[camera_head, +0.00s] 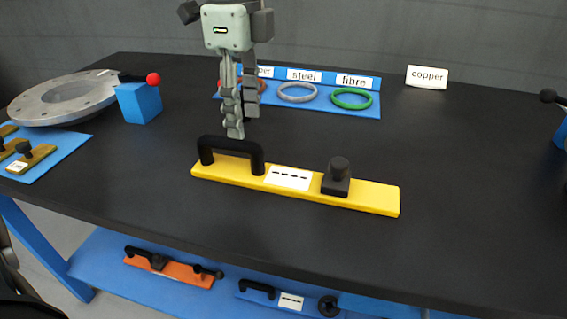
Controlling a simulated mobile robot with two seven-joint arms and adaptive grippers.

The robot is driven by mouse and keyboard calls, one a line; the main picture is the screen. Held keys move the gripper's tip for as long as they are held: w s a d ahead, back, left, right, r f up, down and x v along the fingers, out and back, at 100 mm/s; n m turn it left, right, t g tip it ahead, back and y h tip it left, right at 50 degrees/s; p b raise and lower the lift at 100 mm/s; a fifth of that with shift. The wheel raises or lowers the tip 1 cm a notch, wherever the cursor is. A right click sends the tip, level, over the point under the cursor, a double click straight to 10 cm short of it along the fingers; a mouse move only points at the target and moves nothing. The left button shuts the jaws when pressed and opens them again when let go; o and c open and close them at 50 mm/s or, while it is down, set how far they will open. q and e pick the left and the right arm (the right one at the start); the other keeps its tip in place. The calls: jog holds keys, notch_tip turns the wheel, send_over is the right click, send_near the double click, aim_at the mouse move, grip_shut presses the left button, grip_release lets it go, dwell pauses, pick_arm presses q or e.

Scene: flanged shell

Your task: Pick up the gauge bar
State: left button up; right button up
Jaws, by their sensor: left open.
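A long yellow bar (370,196), which looks like the gauge bar, lies flat on the black table. It has a black arched handle (230,148) at its left end, a white label (289,178) with dashes in the middle, and a black knob on a block (337,178) to the right. My left gripper (243,126) points down from above, open and empty, just behind and above the arched handle. It looks apart from the handle. My right gripper is not in view.
Behind is a blue tray (318,106) with copper, steel and fibre labels and rings. A white copper card (427,76) stands right of it. A grey flange (62,97) and blue block (139,103) are at left. An orange bar (172,271) lies on the lower shelf.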

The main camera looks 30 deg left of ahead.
aim_at(246, 141)
pick_arm(q)
notch_tip(246, 141, down, 6)
jog(key=shift+s+p, duration=0.1)
jog(key=shift+p, duration=0.4)
grip_shut()
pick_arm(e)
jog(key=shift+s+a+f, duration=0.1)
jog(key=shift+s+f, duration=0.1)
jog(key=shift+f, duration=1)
pick_arm(q)
jog(key=shift+r, duration=0.1)
